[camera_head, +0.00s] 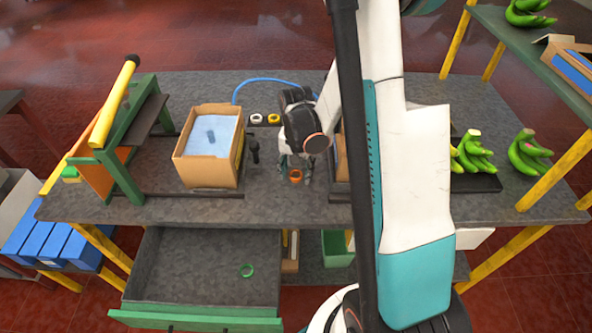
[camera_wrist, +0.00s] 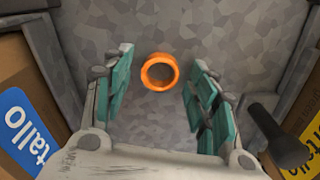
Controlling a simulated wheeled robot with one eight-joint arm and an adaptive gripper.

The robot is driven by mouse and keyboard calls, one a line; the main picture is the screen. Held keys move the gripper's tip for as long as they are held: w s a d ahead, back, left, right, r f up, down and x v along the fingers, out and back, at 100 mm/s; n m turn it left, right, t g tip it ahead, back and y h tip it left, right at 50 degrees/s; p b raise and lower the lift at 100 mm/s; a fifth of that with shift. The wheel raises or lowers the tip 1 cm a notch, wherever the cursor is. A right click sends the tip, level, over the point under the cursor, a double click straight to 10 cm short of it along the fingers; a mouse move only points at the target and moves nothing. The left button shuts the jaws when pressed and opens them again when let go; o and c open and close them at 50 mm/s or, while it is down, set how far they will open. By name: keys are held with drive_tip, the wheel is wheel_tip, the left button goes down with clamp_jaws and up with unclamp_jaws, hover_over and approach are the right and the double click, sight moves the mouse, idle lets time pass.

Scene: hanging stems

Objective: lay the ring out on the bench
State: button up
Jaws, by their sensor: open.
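An orange ring (camera_head: 296,175) lies on the grey bench (camera_head: 275,208) near its front edge, just below my gripper (camera_head: 293,165). In the wrist view the orange ring (camera_wrist: 159,72) shows between the teal fingers of my open gripper (camera_wrist: 158,68), with a gap on both sides. A green ring (camera_head: 246,270) lies in the open drawer (camera_head: 175,270) under the bench. A white ring (camera_head: 256,119) and a yellow ring (camera_head: 273,119) sit side by side farther back on the bench.
A cardboard box (camera_head: 208,175) with a blue-white lining stands left of my gripper, and a dark upright handle (camera_head: 253,150) is between them. A green frame (camera_head: 122,150) stands at the left. Green bananas (camera_head: 474,152) are at the right. Bare bench lies in front of the ring.

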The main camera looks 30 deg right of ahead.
wheel_tip(320, 180, up, 12)
drive_tip(key=p, duration=0.3)
drive_tip(key=shift+r, duration=0.1)
idle(0.5)
